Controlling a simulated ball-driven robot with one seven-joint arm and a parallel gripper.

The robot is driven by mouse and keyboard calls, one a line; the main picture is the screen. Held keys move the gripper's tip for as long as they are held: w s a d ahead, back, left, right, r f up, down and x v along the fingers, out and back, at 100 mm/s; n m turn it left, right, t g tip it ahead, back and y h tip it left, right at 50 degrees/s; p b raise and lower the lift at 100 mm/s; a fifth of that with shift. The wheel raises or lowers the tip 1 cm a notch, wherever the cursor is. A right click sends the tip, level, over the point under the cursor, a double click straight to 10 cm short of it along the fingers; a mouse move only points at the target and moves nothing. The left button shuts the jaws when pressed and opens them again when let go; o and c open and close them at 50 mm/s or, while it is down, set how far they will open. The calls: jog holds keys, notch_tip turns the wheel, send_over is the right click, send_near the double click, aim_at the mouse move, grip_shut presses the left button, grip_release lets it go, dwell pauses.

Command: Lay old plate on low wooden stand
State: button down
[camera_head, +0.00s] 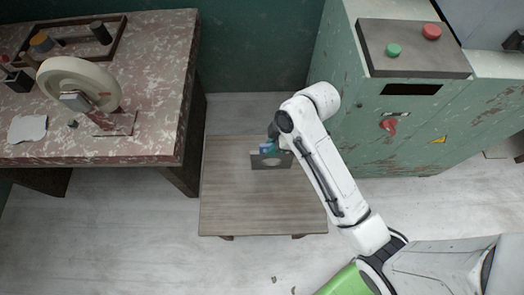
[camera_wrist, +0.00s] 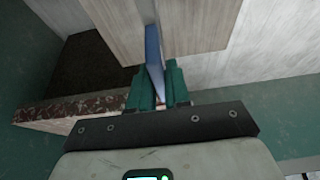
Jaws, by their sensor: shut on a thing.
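The old plate (camera_wrist: 154,60) shows in the wrist view as a thin blue shape seen almost edge-on. My gripper (camera_wrist: 158,85) is shut on it, with a teal finger on each side. In the head view my gripper (camera_head: 270,146) is over the back right part of the low wooden stand (camera_head: 228,195), with a small bit of blue at the fingers; most of the plate cannot be made out there. The stand's brown top also shows in the wrist view (camera_wrist: 200,25), beyond the plate. I cannot tell whether the plate touches the stand.
A worn red-and-white worktable (camera_head: 150,60) with a pale wheel (camera_head: 78,82) stands to the left. A green cabinet (camera_head: 372,125) with red and green buttons stands close on the right. The front and left of the stand's top are bare. Pale floor lies in front.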

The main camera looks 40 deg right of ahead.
jog(key=w+x, duration=0.1)
jog(key=x, duration=0.6)
jog(key=shift+f, duration=0.25)
jog(key=shift+w, duration=0.1)
jog(key=c, duration=1.1)
grip_release()
jog(key=shift+f, duration=0.15)
jog(key=v, duration=1.2)
jog(key=s+f+m+h, duration=0.1)
jog(key=s+m, duration=0.2)
jog(key=s, duration=0.2)
jog(key=s+d+f+m+g+h, duration=0.1)
jog(key=s+m, duration=0.3)
jog(key=s, duration=0.2)
jog(key=s+d+f+m+h+p, duration=0.1)
jog(key=s+m, duration=0.3)
jog(key=s, duration=0.2)
jog(key=shift+d+g+h, duration=0.15)
jog(key=shift+g+h, duration=0.15)
jog(key=shift+h, duration=0.1)
